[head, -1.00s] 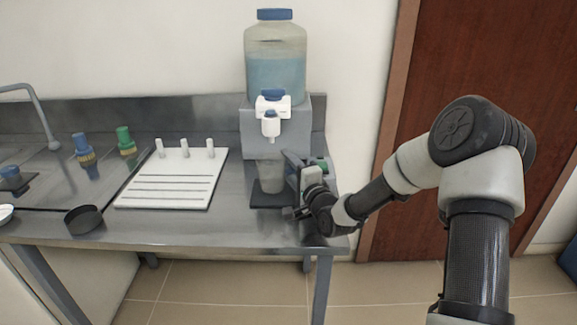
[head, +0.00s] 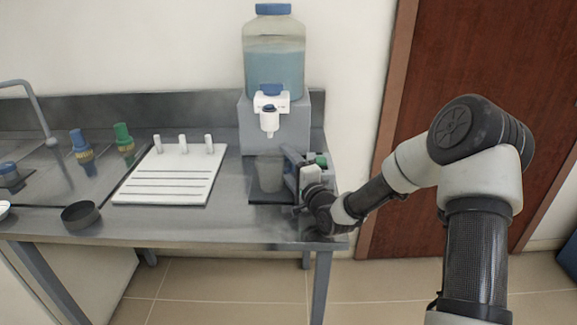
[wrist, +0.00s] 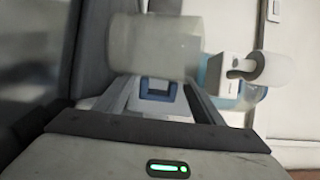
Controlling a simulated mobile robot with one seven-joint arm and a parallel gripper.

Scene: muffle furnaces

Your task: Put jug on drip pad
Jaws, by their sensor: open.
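The jug (head: 268,174) is a pale, translucent cup-shaped vessel, upright over the dark drip pad (head: 256,198) below the dispenser tap. In the wrist view, turned on its side, the jug (wrist: 152,46) has its base close against a dark surface at the left. My gripper (head: 288,168) is at the jug's right side, low over the bench. Its two fingers reach toward the jug and are spread apart. The fingertips are partly hidden, so I cannot tell whether they touch it.
The dispenser (head: 273,60) with a blue-capped tank and white tap (head: 269,115) stands right behind and above the jug. A white pegged rack (head: 170,180) lies left, then a black dish (head: 80,216) and blue and green bottles. The bench's right edge is close to my gripper.

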